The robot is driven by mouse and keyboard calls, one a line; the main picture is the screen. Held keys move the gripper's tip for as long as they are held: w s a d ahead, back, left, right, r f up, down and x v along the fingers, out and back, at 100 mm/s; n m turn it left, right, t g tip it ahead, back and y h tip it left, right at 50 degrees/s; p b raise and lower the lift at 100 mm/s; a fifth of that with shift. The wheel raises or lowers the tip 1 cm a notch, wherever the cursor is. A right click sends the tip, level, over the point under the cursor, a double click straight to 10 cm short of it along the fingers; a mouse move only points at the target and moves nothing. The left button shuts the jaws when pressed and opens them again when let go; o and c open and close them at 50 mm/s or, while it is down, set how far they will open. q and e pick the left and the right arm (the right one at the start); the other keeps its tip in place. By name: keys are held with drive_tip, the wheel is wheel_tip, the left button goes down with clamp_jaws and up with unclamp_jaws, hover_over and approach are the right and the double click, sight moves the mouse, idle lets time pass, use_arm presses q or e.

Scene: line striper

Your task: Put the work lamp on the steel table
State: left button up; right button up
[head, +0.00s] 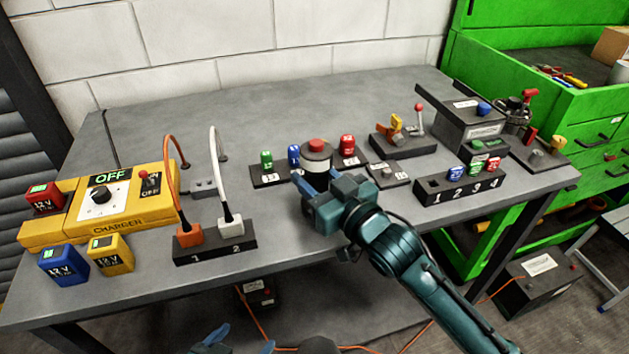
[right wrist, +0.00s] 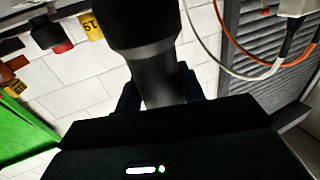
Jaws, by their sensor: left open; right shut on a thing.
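The steel table (head: 330,255) is the wide grey table across the head view. My right gripper (head: 318,180) is over its middle, shut on a short round thing with a red top and a dark and pale body, which I take to be the work lamp (head: 317,148). In the right wrist view, the lamp's grey body (right wrist: 160,72) stands between the fingers, below a wider black part. Whether its base touches the table is hidden by the gripper. My left gripper (head: 240,342) is open and empty at the bottom edge, in front of the table.
A yellow charger (head: 125,200) with battery packs and a two-socket block (head: 215,248) with cables occupy the left side. Small numbered blocks, a lever box (head: 403,145) and a numbered rack (head: 460,187) crowd the right. The front middle of the table is bare.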

drive_tip(key=shift+f, duration=0.5)
drive_tip(key=shift+f, duration=0.1)
drive_tip(key=o, duration=0.7)
drive_tip(key=shift+f, duration=0.2)
drive_tip(key=o, duration=0.5)
drive_tip(key=shift+r, duration=0.1)
drive_tip(key=shift+c, duration=0.2)
